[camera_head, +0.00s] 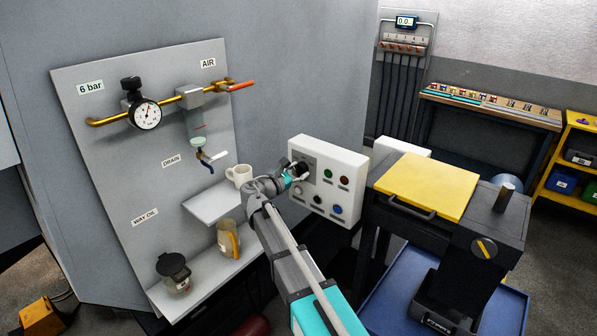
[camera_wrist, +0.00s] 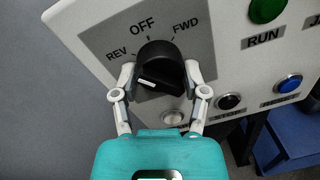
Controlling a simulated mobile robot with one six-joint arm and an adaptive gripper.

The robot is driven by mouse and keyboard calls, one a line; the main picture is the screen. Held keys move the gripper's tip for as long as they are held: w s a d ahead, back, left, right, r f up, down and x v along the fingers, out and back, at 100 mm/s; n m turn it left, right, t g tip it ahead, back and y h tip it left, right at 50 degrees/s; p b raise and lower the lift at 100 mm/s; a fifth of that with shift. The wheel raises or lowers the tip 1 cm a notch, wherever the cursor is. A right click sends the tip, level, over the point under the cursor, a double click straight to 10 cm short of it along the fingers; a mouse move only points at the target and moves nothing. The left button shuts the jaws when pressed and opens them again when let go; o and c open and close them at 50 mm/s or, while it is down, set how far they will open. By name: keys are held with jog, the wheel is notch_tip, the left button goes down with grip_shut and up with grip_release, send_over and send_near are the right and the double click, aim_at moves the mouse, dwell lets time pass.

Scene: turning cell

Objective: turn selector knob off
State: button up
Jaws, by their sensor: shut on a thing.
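The black selector knob (camera_wrist: 160,65) sits on a grey plate (camera_wrist: 100,40) marked REV, OFF and FWD, on the white control box (camera_head: 345,165). In the wrist view a short white mark shows on its lower left part; I cannot tell for certain which label the knob points at. My gripper (camera_wrist: 160,76) has one finger on each side of the knob and is shut on it. In the head view my gripper (camera_head: 292,172) reaches the upper left of the box and partly hides the knob (camera_head: 301,168).
Green RUN (camera_wrist: 266,9), black (camera_wrist: 229,101) and blue (camera_wrist: 289,83) buttons lie right of the knob. A pale button (camera_wrist: 173,118) sits just below it.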

jog(key=m, duration=0.3)
jog(key=shift+r, duration=0.1)
jog(key=shift+w+m+y+p, duration=0.1)
jog(key=shift+m+y+p, duration=0.25)
jog(key=shift+m, duration=1.65)
jog(key=o, duration=1.2)
jog(key=shift+c, duration=0.2)
jog(key=shift+n, duration=0.4)
